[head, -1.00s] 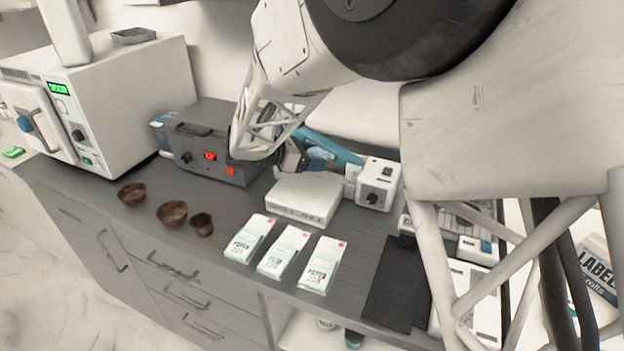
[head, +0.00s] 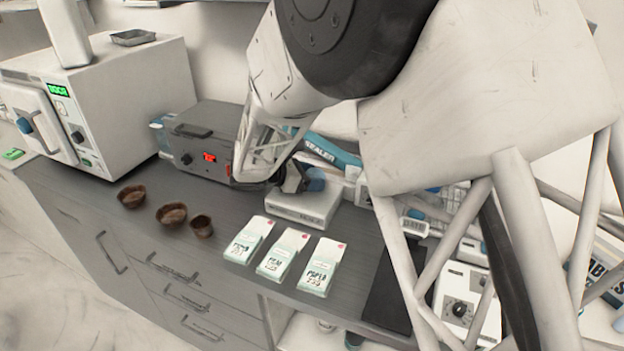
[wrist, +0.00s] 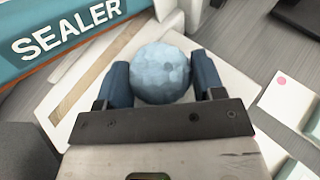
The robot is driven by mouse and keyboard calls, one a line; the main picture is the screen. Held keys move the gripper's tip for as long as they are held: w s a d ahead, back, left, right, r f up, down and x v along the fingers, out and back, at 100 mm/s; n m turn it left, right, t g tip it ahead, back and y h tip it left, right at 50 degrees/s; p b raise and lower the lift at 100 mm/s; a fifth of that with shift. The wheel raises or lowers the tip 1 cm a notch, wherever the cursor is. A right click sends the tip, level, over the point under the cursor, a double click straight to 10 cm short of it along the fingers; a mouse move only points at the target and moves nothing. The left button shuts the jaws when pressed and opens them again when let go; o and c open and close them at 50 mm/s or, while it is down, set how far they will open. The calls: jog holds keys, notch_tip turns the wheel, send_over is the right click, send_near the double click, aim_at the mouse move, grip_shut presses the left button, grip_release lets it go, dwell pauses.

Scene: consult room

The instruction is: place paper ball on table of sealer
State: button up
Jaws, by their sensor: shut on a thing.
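The paper ball (wrist: 160,73) is a round, faceted light-blue thing between the two dark blue fingers of my gripper (wrist: 162,80). The gripper is shut on it. The sealer (wrist: 68,35), with a teal arm lettered SEALER, is at upper left in the wrist view; it shows behind my gripper (head: 307,181) in the head view (head: 330,152). The sealer's white table (head: 298,212) lies below my gripper. In the wrist view the pale table (wrist: 62,133) spreads under the ball. The gap between ball and table cannot be told. My wrist hides part of the sealer.
A white oven-like machine (head: 120,95) stands at left. Bare counter (head: 225,205) lies between bowls and sealer.

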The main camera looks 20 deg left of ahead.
jog(key=shift+f, duration=0.3)
jog(key=shift+f, duration=0.1)
jog(key=o, duration=1)
jog(key=shift+c, duration=0.2)
jog(key=shift+s+a, duration=0.1)
jog(key=v, duration=1.2)
